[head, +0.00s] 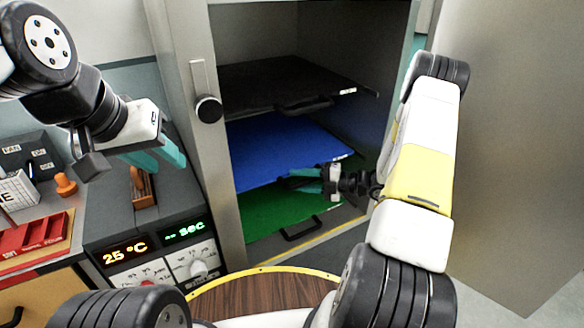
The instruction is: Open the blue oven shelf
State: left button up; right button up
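The oven's blue shelf (265,149) is the middle of three shelves, between a black one above and a green one below. Its dark handle at the front edge is largely covered by my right gripper (308,180). That gripper reaches in from the right, with its teal fingers at the handle. I cannot tell whether the fingers are closed around the handle. My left gripper (168,154) is held at the left, outside the oven, with its two teal fingers apart and nothing between them.
The black shelf (285,78) and green shelf (275,211) have dark front handles. The oven door (520,130) stands open at the right. A control panel (155,255) is at lower left, beside a bench with a red rack (35,235). A round wooden top (260,297) is in front.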

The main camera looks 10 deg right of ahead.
grip_shut()
dwell(1.4)
